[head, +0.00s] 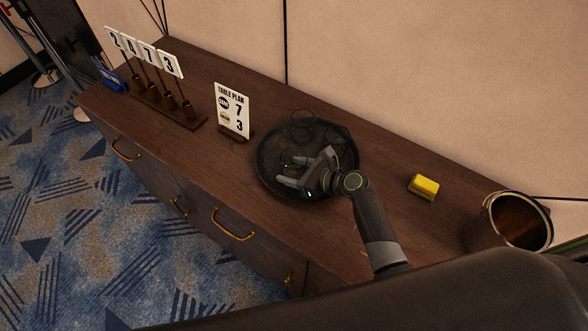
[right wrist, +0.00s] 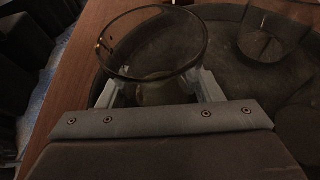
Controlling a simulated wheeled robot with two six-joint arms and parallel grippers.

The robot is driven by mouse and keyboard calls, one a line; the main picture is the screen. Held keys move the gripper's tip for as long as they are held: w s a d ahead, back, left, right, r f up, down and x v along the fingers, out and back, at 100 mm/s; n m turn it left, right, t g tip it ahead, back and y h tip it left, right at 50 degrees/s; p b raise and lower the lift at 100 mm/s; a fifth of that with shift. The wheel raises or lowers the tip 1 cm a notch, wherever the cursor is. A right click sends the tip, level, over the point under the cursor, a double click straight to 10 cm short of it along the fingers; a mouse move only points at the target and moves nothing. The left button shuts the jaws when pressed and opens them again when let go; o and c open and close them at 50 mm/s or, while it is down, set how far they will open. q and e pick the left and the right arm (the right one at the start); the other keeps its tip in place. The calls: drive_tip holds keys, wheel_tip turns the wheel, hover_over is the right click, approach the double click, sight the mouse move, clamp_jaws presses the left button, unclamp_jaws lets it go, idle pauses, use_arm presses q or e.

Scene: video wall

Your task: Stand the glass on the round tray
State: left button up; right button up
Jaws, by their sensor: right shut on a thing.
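The round tray (head: 265,178) is dark and lies on the wooden cabinet top. My right gripper (head: 286,172) is over the tray and points left. It is shut on a clear glass (right wrist: 152,58), whose round rim faces up between the fingers in the right wrist view. The held glass shows only faintly in the head view (head: 302,124). I cannot tell whether its base touches the tray. A second clear glass (right wrist: 268,38) stands on the tray, to the right of the held one in the wrist view. My left gripper is not in view.
A table plan sign (head: 232,112) stands left of the tray. Number cards on a wooden stand (head: 165,105) are farther left. A yellow sponge (head: 423,186) and a metal bucket (head: 478,228) are to the right. The wall (head: 400,80) rises behind the cabinet.

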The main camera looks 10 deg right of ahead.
drive_tip(key=o, duration=1.2)
drive_tip(key=shift+f, duration=0.15)
drive_tip(key=shift+s+r, duration=0.1)
drive_tip(key=shift+r, duration=0.15)
drive_tip(key=v, duration=1.2)
drive_tip(key=shift+f+b, duration=0.15)
drive_tip(key=shift+b, duration=0.25)
